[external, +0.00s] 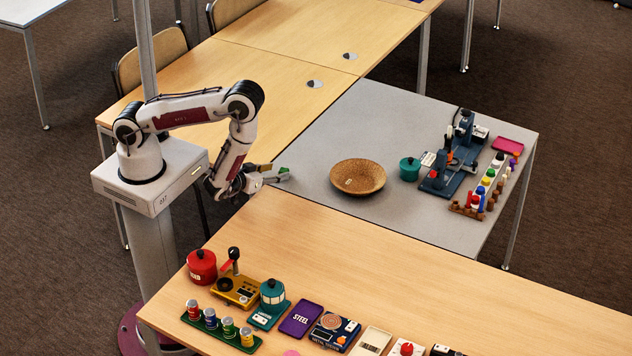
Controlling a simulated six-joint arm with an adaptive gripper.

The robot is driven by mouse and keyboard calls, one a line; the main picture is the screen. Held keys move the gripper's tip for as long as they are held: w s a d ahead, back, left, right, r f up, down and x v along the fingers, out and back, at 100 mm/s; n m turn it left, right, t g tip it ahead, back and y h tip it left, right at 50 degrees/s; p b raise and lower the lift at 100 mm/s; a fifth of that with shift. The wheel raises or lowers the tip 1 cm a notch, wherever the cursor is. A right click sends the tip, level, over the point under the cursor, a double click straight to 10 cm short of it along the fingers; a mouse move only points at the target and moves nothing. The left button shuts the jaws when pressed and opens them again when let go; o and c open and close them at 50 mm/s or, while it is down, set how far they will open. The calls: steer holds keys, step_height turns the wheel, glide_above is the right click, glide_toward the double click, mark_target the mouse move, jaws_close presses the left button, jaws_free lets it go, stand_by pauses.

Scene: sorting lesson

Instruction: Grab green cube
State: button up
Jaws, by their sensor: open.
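My gripper (282,176) is at the left end of the grey table, pointing right, low near the tabletop. A small green thing (283,170), which may be the green cube, shows right at the fingertips. It is too small to tell its exact shape, or whether it lies between the fingers or just behind them. The gripper is open. I cannot tell whether the fingers touch the green thing.
A brown woven bowl (358,177) stands right of my gripper on the grey table (385,118). Beyond it are a teal pot (409,169), a dark blue machine (450,165) and a rack of coloured pegs (485,188). A red pot (202,266) and several devices line the front wooden table.

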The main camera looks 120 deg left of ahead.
mark_target(282, 171)
steer(key=shift+x, duration=2.4)
steer(key=shift+w+f, duration=0.15)
steer(key=c, duration=1.1)
